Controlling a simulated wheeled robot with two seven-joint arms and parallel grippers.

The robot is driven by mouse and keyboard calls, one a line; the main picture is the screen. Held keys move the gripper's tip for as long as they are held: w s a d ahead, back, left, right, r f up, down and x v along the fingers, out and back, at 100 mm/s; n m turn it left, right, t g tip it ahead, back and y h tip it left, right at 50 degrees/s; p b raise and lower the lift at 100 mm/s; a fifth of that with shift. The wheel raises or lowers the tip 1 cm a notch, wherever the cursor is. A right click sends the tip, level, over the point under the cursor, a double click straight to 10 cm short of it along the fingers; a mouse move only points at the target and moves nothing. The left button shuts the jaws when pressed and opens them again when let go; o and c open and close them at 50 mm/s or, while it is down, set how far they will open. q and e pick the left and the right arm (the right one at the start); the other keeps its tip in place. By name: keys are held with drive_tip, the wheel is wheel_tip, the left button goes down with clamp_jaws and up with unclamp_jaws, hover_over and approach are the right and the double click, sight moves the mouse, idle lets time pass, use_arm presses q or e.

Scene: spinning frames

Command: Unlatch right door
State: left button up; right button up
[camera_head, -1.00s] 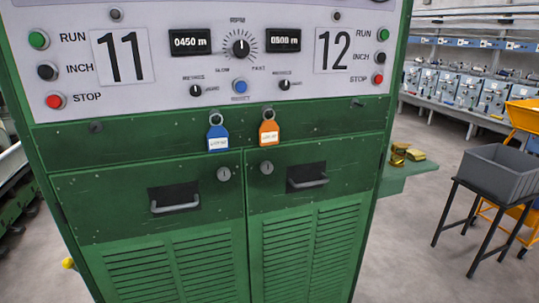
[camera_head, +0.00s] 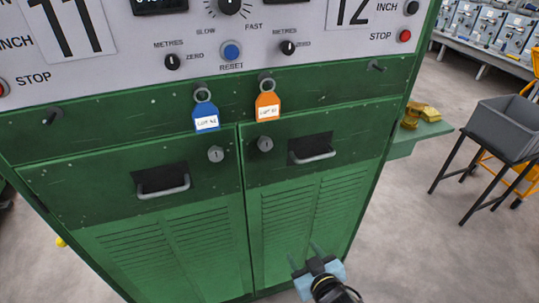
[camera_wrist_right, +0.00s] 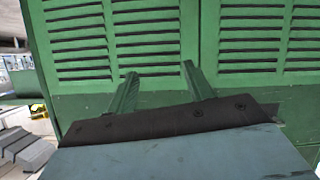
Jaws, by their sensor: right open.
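The right door (camera_head: 290,215) of the green cabinet is closed, with louvred slots below. Its round latch lock (camera_head: 265,144) is at the upper left of the door, left of a recessed grey handle (camera_head: 313,155). An orange tag (camera_head: 267,105) hangs just above the lock. My right gripper (camera_head: 303,250) is open and empty, low in front of the right door and well below the lock. In the right wrist view its two fingers (camera_wrist_right: 158,88) are apart before the louvres. My left gripper is not in view.
The left door (camera_head: 150,215) is closed, with its own lock (camera_head: 215,154), handle (camera_head: 163,187) and a blue tag (camera_head: 206,116) above. A control panel (camera_head: 230,55) is on top. A grey bin (camera_head: 505,128) on a black stand is at the right, with clear floor between.

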sight(267, 147)
drive_tip(key=w+a+r+t+y+p, duration=0.1)
drive_tip(key=a+r+t+y+p, duration=0.2)
drive_tip(key=r, duration=2)
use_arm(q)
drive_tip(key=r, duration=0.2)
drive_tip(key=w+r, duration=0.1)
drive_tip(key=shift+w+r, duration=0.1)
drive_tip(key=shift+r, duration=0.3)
use_arm(e)
drive_tip(key=shift+n+t, duration=0.3)
drive_tip(key=shift+t, duration=0.3)
drive_tip(key=x, duration=1.3)
drive_tip(key=shift+w+a, duration=0.2)
drive_tip(key=shift+a, duration=0.2)
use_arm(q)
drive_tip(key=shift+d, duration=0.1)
use_arm(e)
clamp_jaws()
